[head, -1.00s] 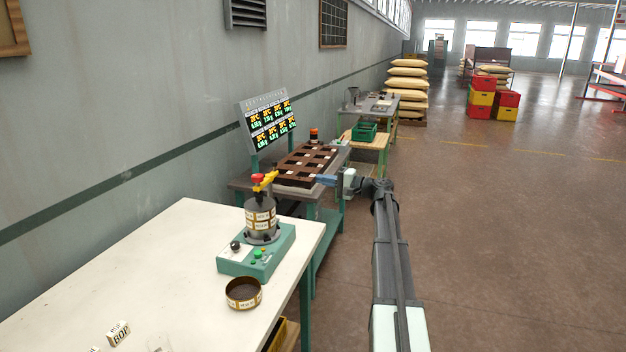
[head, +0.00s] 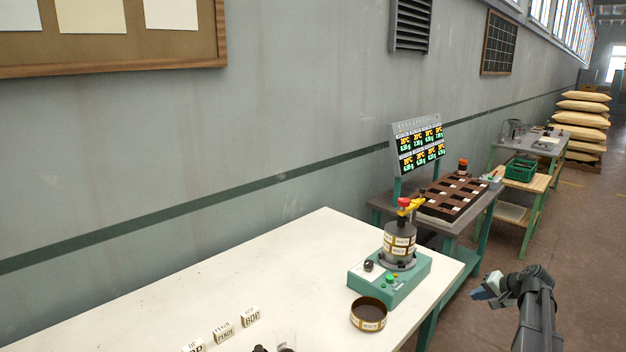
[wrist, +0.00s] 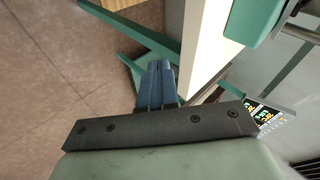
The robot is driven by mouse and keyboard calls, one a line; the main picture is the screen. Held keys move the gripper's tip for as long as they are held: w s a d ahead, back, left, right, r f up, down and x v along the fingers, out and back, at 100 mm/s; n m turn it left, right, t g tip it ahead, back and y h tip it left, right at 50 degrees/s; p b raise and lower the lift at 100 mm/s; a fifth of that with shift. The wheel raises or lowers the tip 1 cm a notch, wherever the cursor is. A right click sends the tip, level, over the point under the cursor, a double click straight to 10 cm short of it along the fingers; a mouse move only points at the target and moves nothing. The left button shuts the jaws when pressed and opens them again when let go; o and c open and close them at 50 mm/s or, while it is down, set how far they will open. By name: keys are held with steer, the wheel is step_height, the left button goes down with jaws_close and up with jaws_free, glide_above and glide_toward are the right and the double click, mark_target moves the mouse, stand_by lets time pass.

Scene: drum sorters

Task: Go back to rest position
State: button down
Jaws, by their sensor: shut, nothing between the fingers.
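My gripper (head: 483,292) is at the lower right of the head view, in the air to the right of the white table. Its blue fingers show in the wrist view (wrist: 156,84) side by side, shut with nothing between them. Below and beyond the fingertips are brown floor and green table legs. The gripper touches nothing that I can see.
The white table (head: 240,290) holds a green-based drum machine (head: 399,275), a round brown dish (head: 369,314) and several small labelled blocks (head: 223,331). Behind it stands a bench with a dark compartment tray (head: 453,198) and a display board (head: 419,147). The floor (head: 585,260) at right is clear.

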steer(key=s+a+f+n+g+h, duration=0.1)
steer(key=s+a+f+g, duration=0.45)
steer(key=s+f, duration=0.7)
steer(key=s+a+f+n+g+h, duration=0.2)
steer(key=s+a+f, duration=0.75)
steer(key=f, duration=0.65)
steer(key=s+a+f+n+g, duration=0.1)
steer(key=s+a+f, duration=0.4)
steer(key=s, duration=0.5)
steer(key=s+a+f+n+g, duration=0.2)
steer(key=s+a+f, duration=0.3)
steer(key=s, duration=0.5)
steer(key=s+a+f+n+g+h, duration=0.1)
steer(key=s+a+f+g, duration=0.3)
steer(key=s+a, duration=0.5)
steer(key=shift+s+f+n, duration=0.45)
steer(key=shift+f+n, duration=0.15)
steer(key=shift+f, duration=0.15)
steer(key=shift+a, duration=0.1)
